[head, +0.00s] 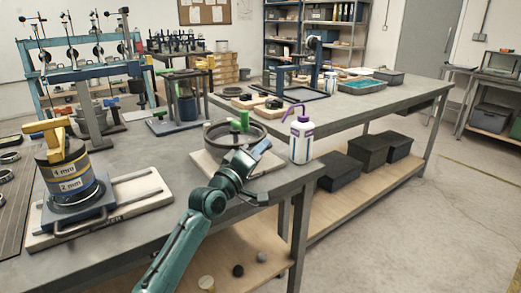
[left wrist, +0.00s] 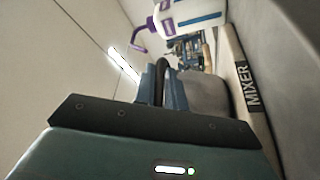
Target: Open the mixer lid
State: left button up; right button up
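The mixer's board (head: 203,163) lies near the right end of the front bench, with a dark round rim (head: 212,132) and a green part (head: 243,119) on it. In the left wrist view its edge carries the label MIXER (left wrist: 250,88), next to a grey rounded body (left wrist: 207,95). My left gripper (head: 262,147) is in front of the mixer at its right side and hides part of it. In the left wrist view its blue fingers (left wrist: 163,88) are close together at a dark curved bar; whether they grip it cannot be told. My right gripper is not in view.
A white bottle with a purple nozzle (head: 301,139) stands just right of my left gripper, also close in the left wrist view (left wrist: 185,17). A sieve stack (head: 70,176) stands at the left. A second bench (head: 345,105) is behind; open floor lies at the right.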

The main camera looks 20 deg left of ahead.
pick_arm(q)
grip_shut()
jog(key=shift+r, duration=0.15)
